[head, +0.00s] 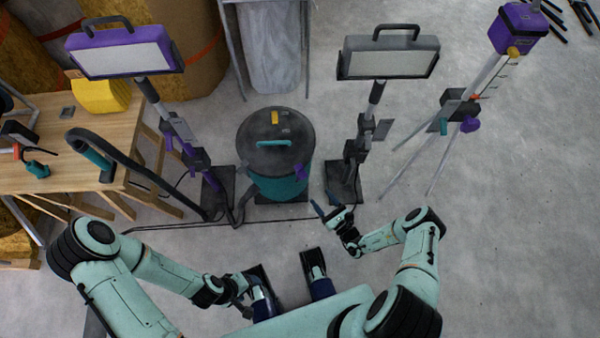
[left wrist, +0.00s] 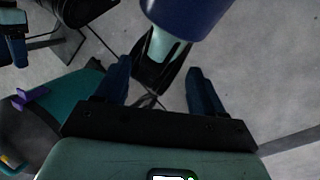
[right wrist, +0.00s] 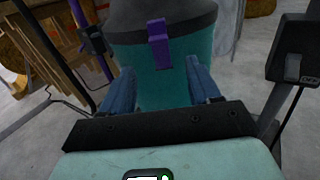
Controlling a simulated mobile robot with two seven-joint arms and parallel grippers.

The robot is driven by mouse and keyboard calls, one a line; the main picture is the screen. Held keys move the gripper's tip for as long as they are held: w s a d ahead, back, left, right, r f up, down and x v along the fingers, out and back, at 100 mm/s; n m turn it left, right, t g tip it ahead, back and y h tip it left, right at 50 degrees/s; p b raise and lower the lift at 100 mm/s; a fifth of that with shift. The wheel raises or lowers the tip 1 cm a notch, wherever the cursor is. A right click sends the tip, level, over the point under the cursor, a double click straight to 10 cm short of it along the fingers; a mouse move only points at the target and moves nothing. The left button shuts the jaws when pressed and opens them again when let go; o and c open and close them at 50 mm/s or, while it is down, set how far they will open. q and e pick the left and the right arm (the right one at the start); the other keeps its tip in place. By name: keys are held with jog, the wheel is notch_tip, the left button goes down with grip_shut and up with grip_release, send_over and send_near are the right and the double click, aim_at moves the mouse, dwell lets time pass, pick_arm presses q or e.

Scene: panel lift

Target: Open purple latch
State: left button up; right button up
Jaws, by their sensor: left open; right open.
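The purple latch (head: 298,172) is on the front right side of a teal drum-shaped vacuum (head: 272,185) with a dark lid. In the right wrist view the latch (right wrist: 158,42) is upright at the lid's rim, ahead of the right gripper (right wrist: 157,78) and centred between its open fingers, with a gap. In the head view the right gripper (head: 328,212) is in front of and to the right of the vacuum. The left gripper (left wrist: 160,78) is open and empty, low near my base; the latch (left wrist: 32,97) shows at the left of its view.
A black hose (head: 135,160) runs left beside a wooden workbench (head: 55,178). A tripod (head: 445,125) with a purple head stands right.

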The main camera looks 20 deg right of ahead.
aim_at(304, 175)
pick_arm(q)
jog(key=shift+w+a+f+t+b, duration=0.15)
jog(key=shift+w+f+b, duration=0.15)
jog(key=shift+f+b, duration=0.2)
jog(key=shift+w+f+t+b, duration=0.15)
jog(key=shift+w+f+b, duration=0.1)
jog(key=shift+f+b, duration=0.2)
pick_arm(e)
jog(key=shift+x, duration=6.15)
